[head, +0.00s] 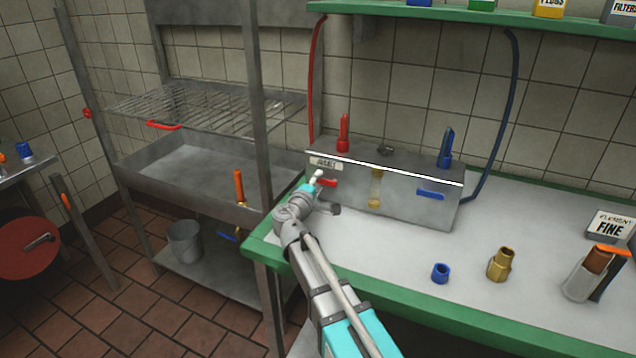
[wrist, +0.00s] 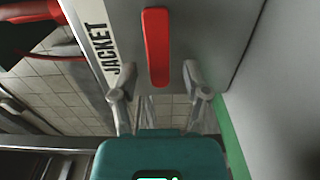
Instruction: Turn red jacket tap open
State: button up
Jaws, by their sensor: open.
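The red jacket tap (head: 327,182) is a short red lever on the front of the grey metal box (head: 410,208), beside the JACKET label (head: 326,163). In the wrist view the red tap lever (wrist: 157,48) lies lengthwise up the picture, next to the JACKET label (wrist: 101,40). My gripper (head: 318,178) is in front of the box's left end. In the wrist view my gripper (wrist: 157,80) is open, with one finger on each side of the lever's near end. I cannot tell whether either finger touches it.
A blue lever (head: 431,195) is on the box's right front. Red (head: 343,133) and blue (head: 446,148) upright fittings stand on top. A blue ring (head: 440,273) and brass fitting (head: 501,264) stand on the green-edged bench (head: 390,290). A metal sink rack (head: 200,165) stands left.

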jog(key=shift+w+d, duration=0.1)
jog(key=shift+w, duration=0.1)
grip_shut()
dwell(0.3)
